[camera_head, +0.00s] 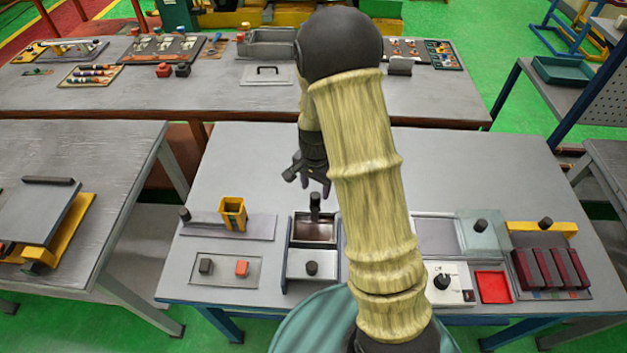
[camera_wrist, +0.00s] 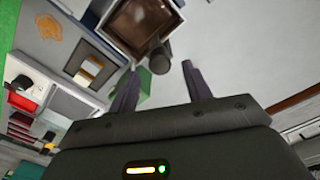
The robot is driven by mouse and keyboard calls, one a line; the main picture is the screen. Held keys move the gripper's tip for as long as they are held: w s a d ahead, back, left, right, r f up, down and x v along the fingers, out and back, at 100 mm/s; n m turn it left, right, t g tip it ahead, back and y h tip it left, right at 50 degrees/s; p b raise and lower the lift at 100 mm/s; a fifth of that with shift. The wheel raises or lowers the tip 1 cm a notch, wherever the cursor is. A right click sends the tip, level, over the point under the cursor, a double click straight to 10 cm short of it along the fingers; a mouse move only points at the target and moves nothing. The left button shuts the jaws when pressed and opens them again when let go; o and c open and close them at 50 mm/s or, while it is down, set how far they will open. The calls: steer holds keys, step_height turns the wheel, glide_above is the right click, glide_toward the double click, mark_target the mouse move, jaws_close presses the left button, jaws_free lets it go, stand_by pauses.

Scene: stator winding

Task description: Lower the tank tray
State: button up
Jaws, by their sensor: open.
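The tank tray (camera_head: 315,229) is an open metal box with a brown inside, set in a dark frame on the front table. A black knob handle (camera_head: 315,203) stands up at its far edge. In the wrist view the tray (camera_wrist: 138,22) is at the top, with the dark handle (camera_wrist: 159,58) at its near corner. My gripper (camera_head: 309,180) is above and just beyond the handle, fingers pointing down. In the wrist view my gripper (camera_wrist: 160,72) has its fingers apart with nothing held; the handle shows between and beyond the tips. Contact cannot be told.
A lidded section with a black knob (camera_head: 311,268) sits in front of the tray. To the left are a yellow holder (camera_head: 232,213) and a plate with two buttons (camera_head: 225,268). To the right are a control dial (camera_head: 442,281) and dark red blocks (camera_head: 550,268).

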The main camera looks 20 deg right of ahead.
steer(key=shift+r+p, duration=0.5)
steer(key=shift+r, duration=0.35)
steer(key=shift+s+r, duration=0.2)
steer(key=shift+r, duration=0.15)
steer(key=s+r+n+t+b, duration=0.1)
steer(key=s+r+n+t, duration=0.1)
steer(key=s+r+n, duration=0.7)
steer(key=s+r, duration=0.1)
steer(key=s, duration=0.4)
steer(key=shift+r+n+t+b, duration=0.3)
steer(key=shift+r+b, duration=0.05)
steer(key=shift+b, duration=0.05)
